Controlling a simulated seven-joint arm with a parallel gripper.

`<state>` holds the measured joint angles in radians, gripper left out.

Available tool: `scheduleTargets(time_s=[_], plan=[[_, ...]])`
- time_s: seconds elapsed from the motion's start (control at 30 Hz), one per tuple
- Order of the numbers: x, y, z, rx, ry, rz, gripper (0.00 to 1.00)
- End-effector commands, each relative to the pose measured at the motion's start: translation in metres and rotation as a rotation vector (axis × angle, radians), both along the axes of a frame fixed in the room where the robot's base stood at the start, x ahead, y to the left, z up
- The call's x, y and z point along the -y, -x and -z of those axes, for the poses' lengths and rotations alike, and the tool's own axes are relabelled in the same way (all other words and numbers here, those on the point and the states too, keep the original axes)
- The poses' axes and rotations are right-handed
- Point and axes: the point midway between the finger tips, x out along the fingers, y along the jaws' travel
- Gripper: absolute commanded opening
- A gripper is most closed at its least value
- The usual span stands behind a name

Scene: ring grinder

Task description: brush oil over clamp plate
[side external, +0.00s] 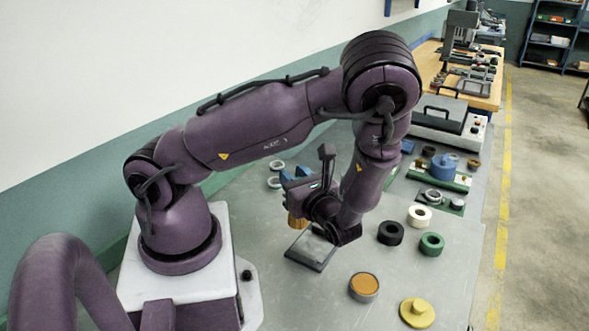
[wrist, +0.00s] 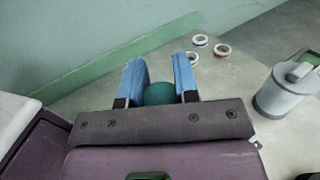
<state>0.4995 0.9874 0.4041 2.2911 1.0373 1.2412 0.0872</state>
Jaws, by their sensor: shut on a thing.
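My gripper (wrist: 160,88) has two blue fingers shut on a round teal thing (wrist: 159,94), seen from above in the wrist view. In the side external view a brown ribbed piece (side external: 296,221) hangs just below my gripper and looks like brush bristles; the rest is hidden by the wrist. It is above and beside a flat, dark-rimmed square plate (side external: 300,254) on the bench, apart from it as far as I can tell. A round yellow plate with a knob (side external: 417,312) lies at the front right. I cannot tell which is the clamp plate.
A cup with an orange top (side external: 364,287) stands near the front. Black (side external: 390,233), green (side external: 432,244) and white (side external: 419,216) rings sit to the right. A green-based fixture with a blue drum (side external: 441,168) is behind. Pale rings (wrist: 222,50) lie near the wall.

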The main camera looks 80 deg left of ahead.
Motion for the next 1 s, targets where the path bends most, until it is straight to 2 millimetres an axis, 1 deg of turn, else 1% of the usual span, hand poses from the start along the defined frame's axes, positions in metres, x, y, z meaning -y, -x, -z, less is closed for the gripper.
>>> scheduleTargets(time_s=[0.43, 0.5, 0.53, 0.57, 1.0], plan=[[0.000, 0.000, 0.041, -0.002, 0.000, 0.000, 0.05], [0.000, 0.000, 0.053, -0.003, -0.001, 0.000, 0.05], [0.003, -0.004, 0.052, 0.002, 0.000, 0.002, 0.05], [0.005, -0.006, 0.051, 0.003, 0.001, 0.002, 0.01], [0.034, -0.034, 0.052, 0.003, 0.001, 0.002, 0.01]])
